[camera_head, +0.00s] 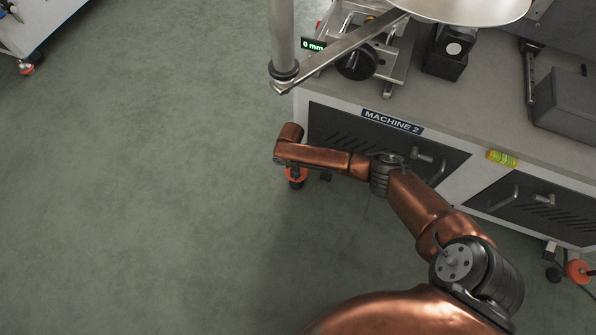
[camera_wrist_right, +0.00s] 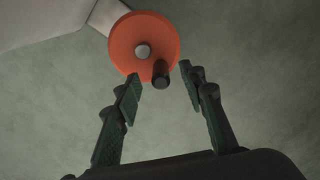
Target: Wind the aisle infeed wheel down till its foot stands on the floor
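The aisle infeed wheel (camera_head: 297,174) is an orange handwheel low at the near left corner of the MACHINE 2 cabinet. In the head view my right wrist covers part of it. In the right wrist view the orange wheel (camera_wrist_right: 126,42) shows a grey hub and a dark crank knob (camera_wrist_right: 160,74). My right gripper (camera_wrist_right: 160,76) is open, its fingertips either side of the knob with gaps on both sides. Its fingers are mostly hidden in the head view. The foot under the wheel is hidden, so its height above the floor cannot be told. My left gripper is not in view.
A display (camera_head: 313,45) reads 0 mm. The floor (camera_head: 140,200) at left is clear.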

